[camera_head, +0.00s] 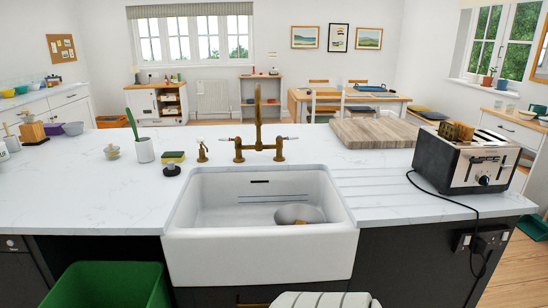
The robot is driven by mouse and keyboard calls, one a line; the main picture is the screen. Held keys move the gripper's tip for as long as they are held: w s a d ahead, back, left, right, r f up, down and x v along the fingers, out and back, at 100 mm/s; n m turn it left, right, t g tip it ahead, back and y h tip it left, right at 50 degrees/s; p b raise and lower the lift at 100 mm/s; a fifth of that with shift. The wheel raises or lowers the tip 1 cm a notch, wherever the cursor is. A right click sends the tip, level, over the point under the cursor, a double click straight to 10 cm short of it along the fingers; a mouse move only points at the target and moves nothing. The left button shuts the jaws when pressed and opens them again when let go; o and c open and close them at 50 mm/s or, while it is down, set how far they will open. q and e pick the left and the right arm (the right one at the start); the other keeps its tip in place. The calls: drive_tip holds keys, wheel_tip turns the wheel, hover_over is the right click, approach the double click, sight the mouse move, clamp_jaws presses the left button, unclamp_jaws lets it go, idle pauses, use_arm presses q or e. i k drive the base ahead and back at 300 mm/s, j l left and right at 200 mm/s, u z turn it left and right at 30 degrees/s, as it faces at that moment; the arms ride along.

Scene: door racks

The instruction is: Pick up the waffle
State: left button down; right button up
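A brown, waffle-like piece (457,132) sticks up from the top slots of a black and steel toaster (468,161). The toaster stands at the right end of the white marble counter. The piece's lower part is hidden inside the toaster, and I cannot tell if it is one piece or more. Neither of my grippers is in view.
A white sink (260,254) with a brass tap (258,125) is in the counter's middle, holding a grey pan or bowl (298,213). A wooden board (374,132) lies left of the toaster. The toaster's black cord (440,199) hangs over the front edge. A green bin (108,286) stands at lower left.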

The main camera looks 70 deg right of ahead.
sight(450, 131)
drive_tip(key=z, duration=3.45)
drive_tip(key=i+l+u, duration=0.7)
drive_tip(key=l+u, duration=0.25)
drive_tip(key=j, duration=0.1)
